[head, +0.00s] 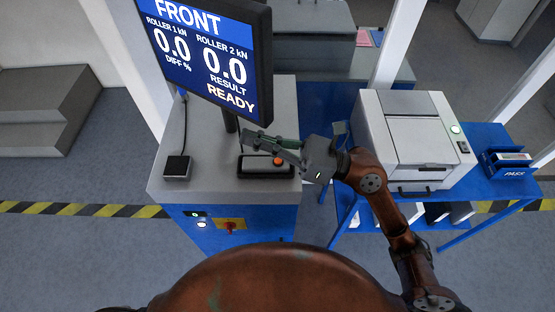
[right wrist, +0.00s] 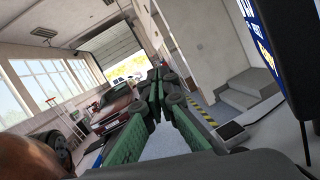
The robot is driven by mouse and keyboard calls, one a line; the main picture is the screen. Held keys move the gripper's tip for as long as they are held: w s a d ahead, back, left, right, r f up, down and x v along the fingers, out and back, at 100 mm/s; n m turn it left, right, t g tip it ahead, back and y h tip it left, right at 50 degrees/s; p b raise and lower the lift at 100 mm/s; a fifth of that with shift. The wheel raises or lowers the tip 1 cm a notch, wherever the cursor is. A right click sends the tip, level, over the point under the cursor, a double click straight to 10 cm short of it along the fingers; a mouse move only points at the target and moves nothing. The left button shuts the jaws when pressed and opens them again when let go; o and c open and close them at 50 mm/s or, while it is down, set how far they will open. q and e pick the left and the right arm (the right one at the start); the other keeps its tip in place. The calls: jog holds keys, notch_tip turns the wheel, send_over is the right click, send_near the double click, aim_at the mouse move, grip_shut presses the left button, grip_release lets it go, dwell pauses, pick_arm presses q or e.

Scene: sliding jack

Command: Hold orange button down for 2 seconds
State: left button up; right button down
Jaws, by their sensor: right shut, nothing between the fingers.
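The orange button (head: 279,161) is on top of a dark control box (head: 252,169) that lies on the grey console top. My right gripper (head: 251,138) comes in from the right with its green fingers shut and empty. In the head view the fingers lie across the far side of the box and pass just above the button in the picture. I cannot tell the height of the fingers over the box, and no contact with the button can be seen. The closed fingers also show in the right wrist view (right wrist: 158,76), where the button does not appear. My left gripper is not in view.
A monitor (head: 205,50) reading READY stands on the console behind the fingers. A small black square device (head: 177,167) sits at the left of the console top (head: 210,180). A white printer-like machine (head: 405,138) and a PASS box (head: 510,163) stand on the blue table at right.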

jog(key=w+a+f+n+h, duration=0.1)
jog(key=w+f+n+h, duration=0.15)
jog(key=f, duration=0.25)
jog(key=w+a+f+n+h, duration=0.1)
jog(key=a+f+n+h, duration=0.1)
jog(key=f+h, duration=0.2)
jog(key=w+d+f+t+h, duration=0.3)
jog(key=w+d+f+h, duration=0.3)
jog(key=w+d+h, duration=0.2)
jog(key=shift+w+d, duration=0.35)
jog(key=shift+w, duration=0.3)
jog(key=shift+f, duration=0.1)
jog(key=b, duration=0.4)
send_over(279, 162)
notch_tip(279, 162, down, 7)
jog(key=shift+f, duration=0.1)
jog(key=shift+f+b, duration=0.5)
jog(key=shift+f, duration=0.2)
